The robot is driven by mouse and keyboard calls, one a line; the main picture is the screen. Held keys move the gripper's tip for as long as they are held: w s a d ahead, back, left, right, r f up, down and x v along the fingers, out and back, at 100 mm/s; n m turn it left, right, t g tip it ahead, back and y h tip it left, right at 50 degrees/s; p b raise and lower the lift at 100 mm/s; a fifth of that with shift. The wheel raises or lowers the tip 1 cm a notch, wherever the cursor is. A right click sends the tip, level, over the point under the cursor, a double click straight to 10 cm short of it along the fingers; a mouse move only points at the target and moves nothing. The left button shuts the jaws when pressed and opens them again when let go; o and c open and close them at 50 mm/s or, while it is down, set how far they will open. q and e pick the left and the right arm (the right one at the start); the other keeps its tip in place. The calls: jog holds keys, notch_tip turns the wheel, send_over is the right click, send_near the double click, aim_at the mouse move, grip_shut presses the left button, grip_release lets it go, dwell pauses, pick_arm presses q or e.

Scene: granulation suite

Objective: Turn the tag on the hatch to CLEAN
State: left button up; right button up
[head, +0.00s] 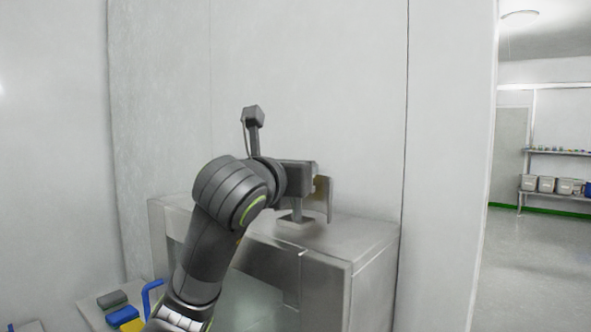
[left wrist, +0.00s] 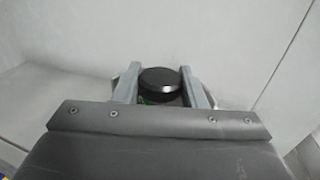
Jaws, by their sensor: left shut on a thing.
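The hatch (head: 340,245) is a steel box with a glass front against the wall. My left arm reaches over it, and my left gripper (head: 318,186) is just above its top. In the left wrist view the two fingers (left wrist: 161,84) stand either side of a round black knob (left wrist: 160,76) and are shut on it. A little green shows below the knob. In the head view a thin grey plate (head: 330,203), seen nearly edge-on, stands by the fingers above a small foot (head: 296,218) on the hatch top. No tag wording is readable. My right gripper is out of view.
At the lower left, a pale surface (head: 92,309) holds a grey-green block (head: 112,299), blue and yellow pieces (head: 123,316) and a blue bent handle (head: 150,297). A doorway at the right shows shelves with bins (head: 545,184) and open floor.

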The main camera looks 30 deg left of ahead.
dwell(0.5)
pick_arm(q)
jog(key=o, duration=1)
jog(key=shift+c, duration=0.2)
